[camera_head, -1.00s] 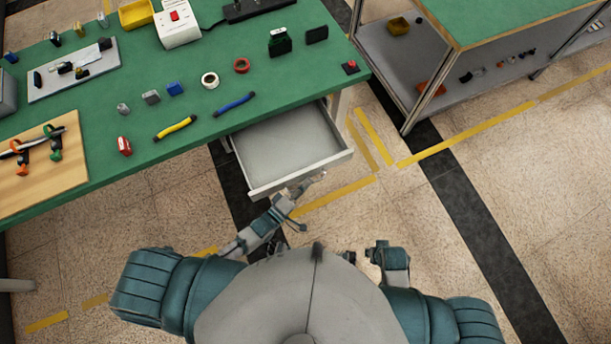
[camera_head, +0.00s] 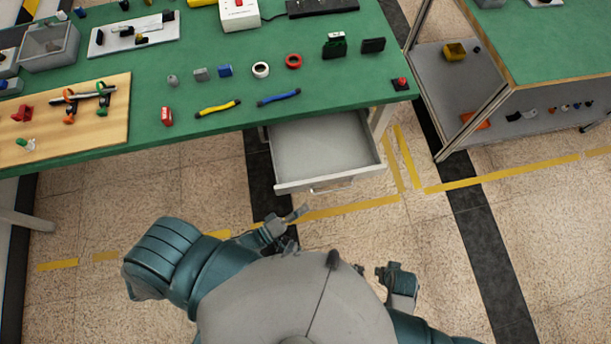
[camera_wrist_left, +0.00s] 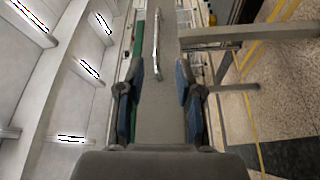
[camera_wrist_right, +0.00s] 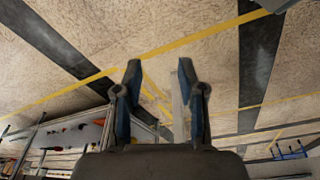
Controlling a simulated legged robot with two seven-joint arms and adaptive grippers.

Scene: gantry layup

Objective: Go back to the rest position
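My left gripper (camera_head: 296,216) is in front of the open drawer, low and close to my body. In the left wrist view, the left gripper (camera_wrist_left: 160,75) has its two fingers apart and nothing between them. The drawer front with its bar handle (camera_wrist_left: 157,45) shows beyond the fingers. The grey drawer (camera_head: 325,150) is pulled out under the green bench and looks empty. My right gripper (camera_head: 388,272) hangs beside my body at the right. In the right wrist view, the right gripper (camera_wrist_right: 160,70) has its fingers apart over bare floor.
A second bench (camera_head: 555,60) with a lower shelf stands at the right. Open tiled floor with yellow and black stripes lies around my body.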

